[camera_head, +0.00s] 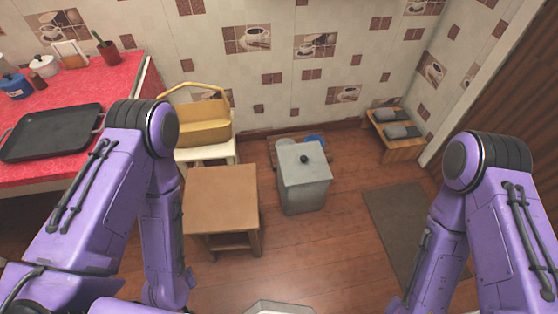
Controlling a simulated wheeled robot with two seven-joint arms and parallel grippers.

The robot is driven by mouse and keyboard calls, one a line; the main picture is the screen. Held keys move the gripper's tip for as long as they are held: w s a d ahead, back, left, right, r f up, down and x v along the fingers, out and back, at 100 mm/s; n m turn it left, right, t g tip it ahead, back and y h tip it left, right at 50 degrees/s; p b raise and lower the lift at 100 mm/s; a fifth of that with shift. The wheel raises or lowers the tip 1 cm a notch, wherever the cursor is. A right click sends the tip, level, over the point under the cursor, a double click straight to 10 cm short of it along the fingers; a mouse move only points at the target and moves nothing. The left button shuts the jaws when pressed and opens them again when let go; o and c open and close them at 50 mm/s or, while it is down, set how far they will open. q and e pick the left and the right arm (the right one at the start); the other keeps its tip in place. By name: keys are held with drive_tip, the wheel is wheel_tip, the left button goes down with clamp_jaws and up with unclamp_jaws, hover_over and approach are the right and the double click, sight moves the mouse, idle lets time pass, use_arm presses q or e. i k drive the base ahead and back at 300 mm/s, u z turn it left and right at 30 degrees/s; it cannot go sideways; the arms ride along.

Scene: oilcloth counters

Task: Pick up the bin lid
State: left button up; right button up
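A grey bin (304,192) stands on the wooden floor near the back wall. Its flat grey lid (305,165) sits on top and has a dark round knob (304,159) in the middle. My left arm comes in from the left and my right arm from the right, both purple and bent downward. Neither gripper shows; both arms run down toward the bottom edge of the view. Nothing of mine touches the bin or the lid.
A brown wooden stool (220,193) stands just left of the bin. Behind it, a yellow basket (203,122) rests on a white stool (205,153). A red counter (43,174) is at left. A dark mat (400,215) and a small wooden rack (404,152) are at right.

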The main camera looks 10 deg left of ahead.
sight(300, 164)
drive_tip(key=z, duration=1.2)
drive_tip(key=i, duration=2.1)
drive_tip(key=u, duration=0.4)
drive_tip(key=i, duration=0.75)
drive_tip(key=u, duration=2.7)
